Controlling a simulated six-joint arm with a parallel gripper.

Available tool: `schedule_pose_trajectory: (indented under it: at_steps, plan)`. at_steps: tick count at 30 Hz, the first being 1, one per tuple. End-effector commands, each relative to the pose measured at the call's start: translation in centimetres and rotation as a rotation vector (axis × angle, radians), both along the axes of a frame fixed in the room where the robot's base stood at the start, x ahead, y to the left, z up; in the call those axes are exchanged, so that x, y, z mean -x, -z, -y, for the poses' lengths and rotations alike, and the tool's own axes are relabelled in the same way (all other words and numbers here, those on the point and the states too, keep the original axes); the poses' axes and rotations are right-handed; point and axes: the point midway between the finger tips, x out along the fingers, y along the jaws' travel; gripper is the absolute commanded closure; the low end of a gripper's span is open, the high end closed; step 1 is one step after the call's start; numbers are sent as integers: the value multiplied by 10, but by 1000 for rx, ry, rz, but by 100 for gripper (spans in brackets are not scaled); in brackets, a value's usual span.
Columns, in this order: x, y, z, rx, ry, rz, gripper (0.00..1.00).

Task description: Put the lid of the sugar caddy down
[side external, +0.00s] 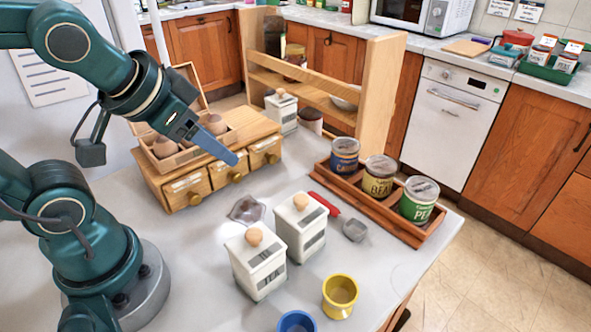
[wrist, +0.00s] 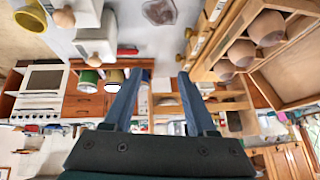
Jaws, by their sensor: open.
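Three white caddies with wooden-knobbed lids stand in the side view: a front caddy (side external: 259,272), one beside it (side external: 301,231) and one at the back by the shelf (side external: 282,116). I cannot read for sure which label says sugar; the front one seems to read TEA. Each lid sits on its caddy. Two of the caddies (wrist: 98,39) also show at the upper left of the wrist view. My gripper (side external: 236,160) is open and empty, above the table in front of the small drawers. Its blue fingers stand apart in the wrist view (wrist: 157,78).
A wooden drawer unit (side external: 185,190) with a tray of brown rounded things stands below my arm. A wooden rack (side external: 410,232) holds several tins at right.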

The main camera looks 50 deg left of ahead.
Motion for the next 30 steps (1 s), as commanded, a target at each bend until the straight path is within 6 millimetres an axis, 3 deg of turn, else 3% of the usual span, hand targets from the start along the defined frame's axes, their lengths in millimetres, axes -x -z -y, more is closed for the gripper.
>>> schedule_pose_trajectory:
  at_steps: [3,6,20,23,30]
  plan:
    - [26,6,22,89,22,-76,39]
    - [36,8,29,122,34,-108,36]
    - [37,8,30,133,21,-111,36]
    - [33,4,28,153,-27,-92,36]
    - [-6,-16,35,199,-139,-71,36]
